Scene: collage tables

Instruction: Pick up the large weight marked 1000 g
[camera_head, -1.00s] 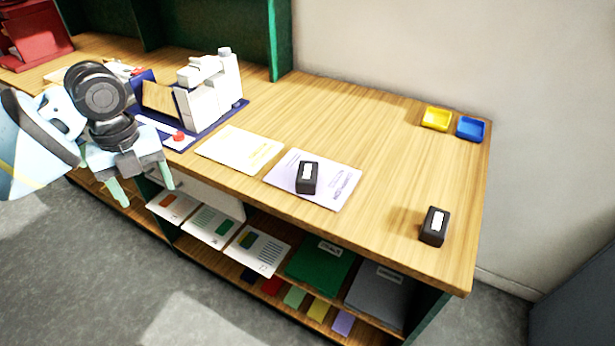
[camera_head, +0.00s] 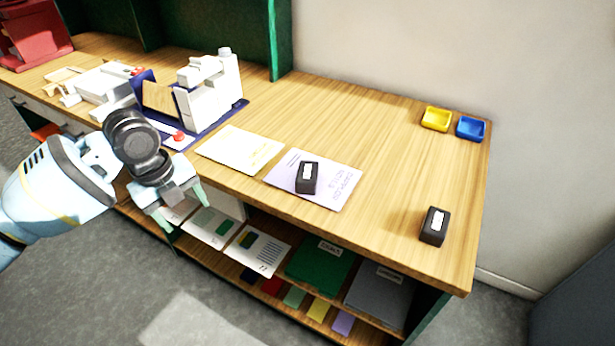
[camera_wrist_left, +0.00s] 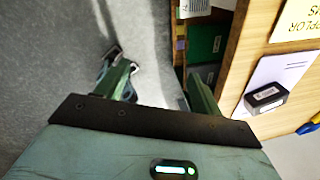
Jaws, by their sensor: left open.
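Two black blocks with white labels are on the wooden table; I cannot read a weight marking on either. One black block (camera_head: 307,178) sits on a lilac sheet (camera_head: 341,187) near the front edge. The other black block (camera_head: 434,226) stands on bare wood near the right end. My left gripper (camera_head: 187,212) is open and empty, in front of the table edge, left of both blocks. In the left wrist view, one black block (camera_wrist_left: 267,97) on its sheet lies to the right of the open fingers (camera_wrist_left: 155,72). My right gripper is not in view.
A yellow sheet (camera_head: 240,149) and a white machine on a blue base (camera_head: 216,122) are left of the lilac sheet. A shelf (camera_head: 263,285) with cards is underneath. The tabletop between blocks and trays is clear.

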